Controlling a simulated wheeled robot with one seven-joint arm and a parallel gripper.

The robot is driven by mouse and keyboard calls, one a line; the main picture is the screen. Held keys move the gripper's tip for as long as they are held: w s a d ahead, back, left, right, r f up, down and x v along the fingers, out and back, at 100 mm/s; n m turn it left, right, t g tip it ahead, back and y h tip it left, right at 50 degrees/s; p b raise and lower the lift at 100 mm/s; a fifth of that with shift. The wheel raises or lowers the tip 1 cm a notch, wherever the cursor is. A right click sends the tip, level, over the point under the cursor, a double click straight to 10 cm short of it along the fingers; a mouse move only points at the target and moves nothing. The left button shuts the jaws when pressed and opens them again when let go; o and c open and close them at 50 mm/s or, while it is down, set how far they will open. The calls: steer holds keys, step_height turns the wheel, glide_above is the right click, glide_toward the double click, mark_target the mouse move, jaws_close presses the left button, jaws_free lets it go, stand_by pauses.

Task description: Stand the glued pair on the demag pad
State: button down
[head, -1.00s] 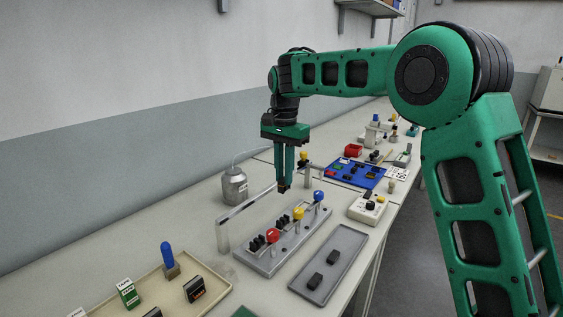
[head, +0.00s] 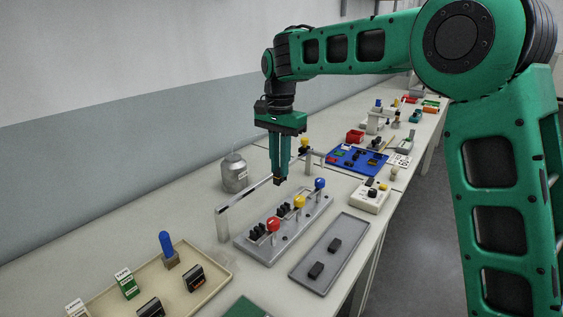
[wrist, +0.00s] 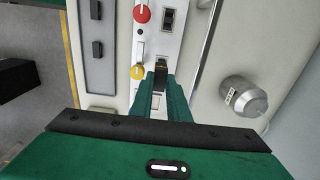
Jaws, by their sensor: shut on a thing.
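My gripper (head: 280,177) points straight down above the back edge of a grey fixture (head: 262,250) with red, yellow and blue knobs. It is shut on a small dark piece (head: 278,182) with a brownish patch, which I take to be the glued pair; the fingers hide most of it. The piece also shows between the fingertips (wrist: 160,72) in the wrist view. It appears held clear of the fixture. A small white box (head: 366,203) with a dark top and a yellow knob stands right of the fixture; I cannot tell whether it is the demag pad.
A raised bar (head: 250,192) runs behind the fixture, near a metal canister (head: 234,174). A grey tray (head: 345,262) with two black blocks lies in front. A cream tray (head: 216,282) is at lower left; a blue board (head: 345,166) lies farther back.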

steer(key=shift+s+a, duration=1.8)
steer(key=shift+s, duration=3.5)
steer(key=shift+s+a, duration=1.75)
steer(key=shift+s, duration=3.55)
steer(key=shift+s+a, duration=1.8)
steer(key=shift+s, duration=3.5)
steer(key=shift+f, duration=5.85)
steer(key=c, duration=1.6)
jaws_free()
